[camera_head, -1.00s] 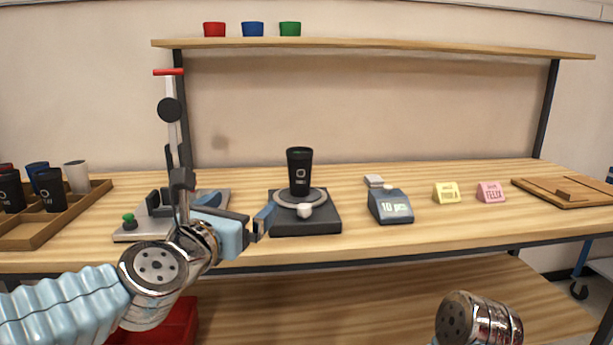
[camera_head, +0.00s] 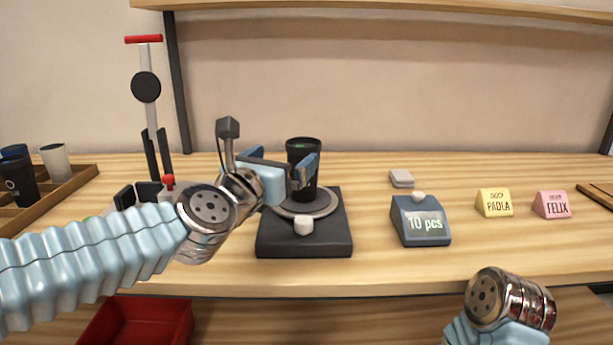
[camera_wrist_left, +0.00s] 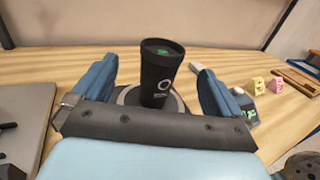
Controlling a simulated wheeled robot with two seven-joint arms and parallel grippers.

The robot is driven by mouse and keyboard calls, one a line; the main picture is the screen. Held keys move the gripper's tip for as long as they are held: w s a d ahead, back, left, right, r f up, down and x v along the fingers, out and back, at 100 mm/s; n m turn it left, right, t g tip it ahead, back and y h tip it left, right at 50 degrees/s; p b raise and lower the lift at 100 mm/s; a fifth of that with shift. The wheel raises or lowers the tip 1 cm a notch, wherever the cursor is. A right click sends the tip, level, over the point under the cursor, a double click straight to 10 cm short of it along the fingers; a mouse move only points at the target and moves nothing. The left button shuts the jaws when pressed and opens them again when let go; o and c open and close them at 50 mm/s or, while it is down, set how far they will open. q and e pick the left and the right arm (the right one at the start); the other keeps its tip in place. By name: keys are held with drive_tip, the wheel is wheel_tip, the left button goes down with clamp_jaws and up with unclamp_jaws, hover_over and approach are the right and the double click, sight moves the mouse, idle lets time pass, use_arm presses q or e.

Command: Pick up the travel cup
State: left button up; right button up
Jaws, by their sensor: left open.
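The black travel cup (camera_head: 303,150) stands upright on the round grey plate of the dark base (camera_head: 318,238). In the left wrist view the cup (camera_wrist_left: 158,75) has a white logo on its side and a green patch inside its top. My left gripper (camera_head: 302,172) is at the cup, partly hiding its side in the head view. In the left wrist view its blue fingers (camera_wrist_left: 157,88) are spread to either side of the cup, with gaps visible. My right arm shows at the lower right, but its gripper is out of view.
A blue-grey counter (camera_head: 420,224) reading "10 pcs" stands right of the base, with yellow (camera_head: 494,203) and pink (camera_head: 551,205) name blocks beyond. A press with a red handle (camera_head: 143,39) stands left. A wooden tray (camera_head: 62,191) holds other cups. A red bin (camera_head: 135,325) sits below.

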sight(307, 145)
use_arm(q)
drive_tip(key=x, duration=0.5)
drive_tip(key=shift+w+d+p, duration=0.15)
drive_tip(key=shift+w+p, duration=0.1)
drive_tip(key=shift+p, duration=0.1)
drive_tip(key=p+x, duration=0.2)
drive_tip(key=x, duration=0.2)
drive_tip(key=shift+w+d+r, duration=0.15)
drive_tip(key=shift+d, duration=0.15)
drive_tip(key=shift+w+d, duration=0.15)
drive_tip(key=shift+w, duration=0.25)
drive_tip(key=shift+c, duration=0.3)
drive_tip(key=c, duration=0.6)
